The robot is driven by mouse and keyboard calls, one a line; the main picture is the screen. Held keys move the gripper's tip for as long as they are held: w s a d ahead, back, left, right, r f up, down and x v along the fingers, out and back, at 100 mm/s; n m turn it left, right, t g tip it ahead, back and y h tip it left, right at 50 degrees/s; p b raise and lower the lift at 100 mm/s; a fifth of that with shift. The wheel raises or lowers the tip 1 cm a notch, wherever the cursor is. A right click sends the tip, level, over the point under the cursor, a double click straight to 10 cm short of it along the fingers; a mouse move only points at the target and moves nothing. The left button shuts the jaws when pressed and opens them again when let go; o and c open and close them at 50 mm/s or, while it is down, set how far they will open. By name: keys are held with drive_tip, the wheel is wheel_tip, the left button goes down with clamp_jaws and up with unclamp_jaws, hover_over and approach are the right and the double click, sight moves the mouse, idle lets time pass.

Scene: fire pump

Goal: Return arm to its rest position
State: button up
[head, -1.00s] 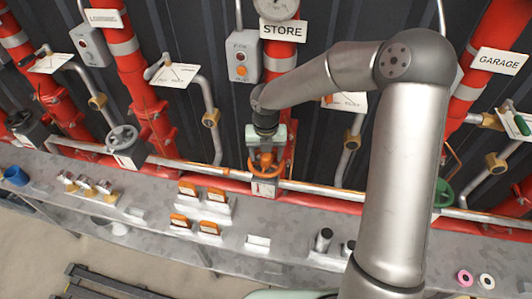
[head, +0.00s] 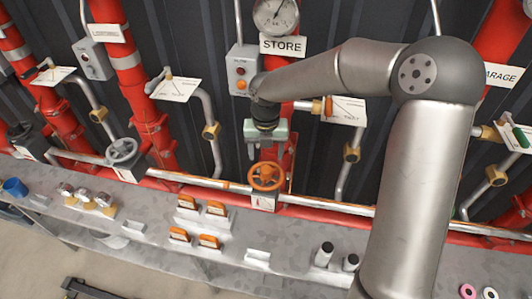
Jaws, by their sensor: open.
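My arm comes in from the lower right, bends at the upper right and reaches left to the STORE pipe. My gripper (head: 268,152) hangs open and empty in front of the red STORE pipe, just above and behind the orange handwheel (head: 266,176) in the picture. The wheel shows whole, and I see no finger closed on it. The exact gap between the fingertips and the wheel is hard to judge.
A grey control box (head: 242,70) and a gauge (head: 276,14) are close to the arm. A grey handwheel (head: 122,151) is to the left. The shelf (head: 130,222) below holds orange-topped tags (head: 208,241), dark cylinders (head: 324,253) and a blue cup (head: 14,187).

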drive_tip(key=s+d+r+n+b, duration=0.1)
drive_tip(key=s+d+n, duration=0.4)
drive_tip(key=s+n, duration=0.3)
drive_tip(key=s+d+r+n+b, duration=0.1)
drive_tip(key=s+d+n, duration=0.3)
drive_tip(key=n, duration=1.2)
drive_tip(key=s+d+r+n+t+b, duration=0.1)
drive_tip(key=s+d+n, duration=0.4)
drive_tip(key=s+n, duration=0.6)
drive_tip(key=shift+s+d+r+n+b, duration=0.2)
drive_tip(key=shift+s+d+n+b, duration=0.2)
drive_tip(key=shift+s+b, duration=0.5)
